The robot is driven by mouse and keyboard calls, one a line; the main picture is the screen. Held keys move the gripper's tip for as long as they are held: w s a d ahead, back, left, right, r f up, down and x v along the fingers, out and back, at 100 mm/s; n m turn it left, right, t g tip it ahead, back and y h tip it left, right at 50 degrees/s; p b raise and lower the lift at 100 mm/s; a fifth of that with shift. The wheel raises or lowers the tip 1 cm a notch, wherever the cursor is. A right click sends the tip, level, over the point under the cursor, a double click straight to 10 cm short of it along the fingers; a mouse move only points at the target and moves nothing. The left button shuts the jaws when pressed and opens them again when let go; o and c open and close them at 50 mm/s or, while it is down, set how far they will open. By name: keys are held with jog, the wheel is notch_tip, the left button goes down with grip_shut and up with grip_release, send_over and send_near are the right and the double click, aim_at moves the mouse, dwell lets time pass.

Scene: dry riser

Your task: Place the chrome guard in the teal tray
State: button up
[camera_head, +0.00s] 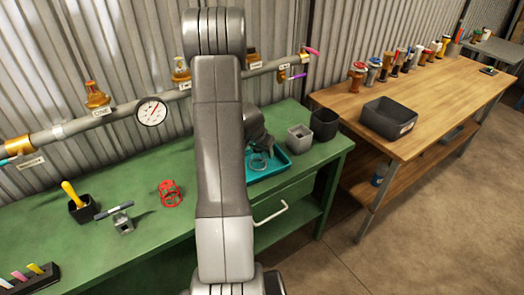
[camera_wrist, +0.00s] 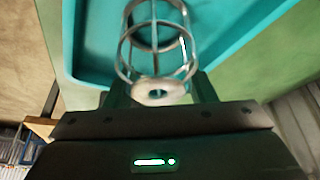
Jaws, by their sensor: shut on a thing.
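The chrome guard (camera_wrist: 182,42), a wire cage with a ring at its near end, is between the fingers of my gripper (camera_wrist: 160,88) in the wrist view. My gripper is shut on it. The teal tray (camera_wrist: 85,45) lies behind the guard in that view. In the head view, the guard (camera_head: 259,161) shows small below my gripper (camera_head: 258,150), over the inside of the teal tray (camera_head: 282,160). My arm hides the tray's left part. I cannot tell whether the guard touches the tray floor.
A red guard (camera_head: 170,192) stands on the green bench (camera_head: 150,228) left of my arm. A grey box (camera_head: 299,138) and a dark bin (camera_head: 325,124) stand right of the tray. A pipe with valves and a gauge (camera_head: 151,111) runs behind the bench.

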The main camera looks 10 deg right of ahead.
jog(key=shift+f, duration=0.15)
jog(key=o, duration=0.7)
jog(key=shift+r, duration=0.25)
jog(key=shift+r, duration=0.2)
jog(key=v, duration=1.1)
jog(key=shift+s+a+r, duration=0.15)
jog(key=shift+s+r, duration=0.05)
